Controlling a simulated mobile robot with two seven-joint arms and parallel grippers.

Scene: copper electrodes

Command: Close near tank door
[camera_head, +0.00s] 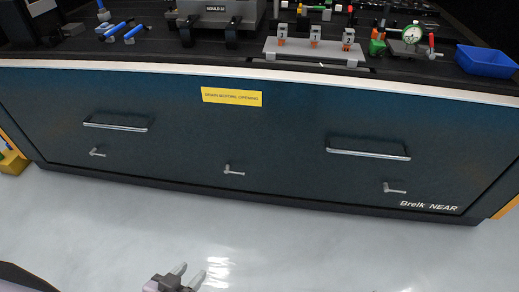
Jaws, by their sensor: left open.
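Three small latch levers sit lower: left (97,152), middle (233,172) and right (394,188), all pointing roughly sideways. My left gripper (189,271) is open and empty at the bottom edge, in front of the door and apart from it. My right gripper is out of view.
A yellow label (231,97) is on the panel's upper part. The black bench top holds a grey mould block (220,14), blue-handled tools, a grey stand with numbered blocks (315,50), a dial gauge and a blue tray (487,61). The pale floor (300,245) in front is clear.

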